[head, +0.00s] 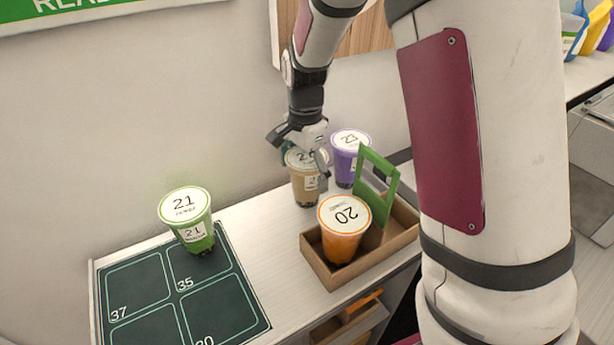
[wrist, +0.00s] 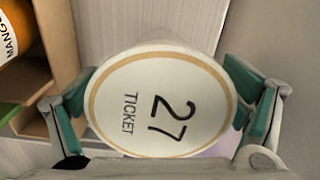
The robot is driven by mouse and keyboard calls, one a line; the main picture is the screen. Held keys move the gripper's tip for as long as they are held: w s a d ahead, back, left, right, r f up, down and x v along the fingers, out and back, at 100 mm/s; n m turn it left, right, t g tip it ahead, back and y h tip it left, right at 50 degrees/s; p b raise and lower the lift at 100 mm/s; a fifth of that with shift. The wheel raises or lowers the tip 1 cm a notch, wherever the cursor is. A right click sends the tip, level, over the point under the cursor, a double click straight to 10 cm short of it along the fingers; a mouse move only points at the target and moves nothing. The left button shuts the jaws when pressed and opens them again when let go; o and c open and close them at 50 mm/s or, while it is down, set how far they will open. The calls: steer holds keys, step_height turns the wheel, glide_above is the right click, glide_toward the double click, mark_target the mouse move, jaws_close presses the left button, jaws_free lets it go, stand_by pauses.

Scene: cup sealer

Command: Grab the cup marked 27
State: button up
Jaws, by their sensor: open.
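The cup marked 27 (wrist: 158,100) shows its round white lid with a tan rim in the wrist view, reading "27 TICKET". In the head view it is the tan cup (head: 306,186) on the counter, its lid partly covered by my gripper (head: 303,160). My gripper is over and around the top of this cup. In the wrist view the teal-padded fingers of my gripper (wrist: 163,115) are open, one on each side of the lid. I cannot tell whether they touch the cup.
An orange cup marked 20 (head: 342,230) stands in a cardboard carrier (head: 325,272) with a green handle, close beside the tan cup. A purple cup (head: 349,155) stands just behind. A green cup marked 21 (head: 187,218) stands on the dark numbered mat (head: 138,279) at left.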

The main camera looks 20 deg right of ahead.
steer(key=c, duration=1.6)
steer(key=shift+c, duration=0.2)
steer(key=shift+r, duration=0.1)
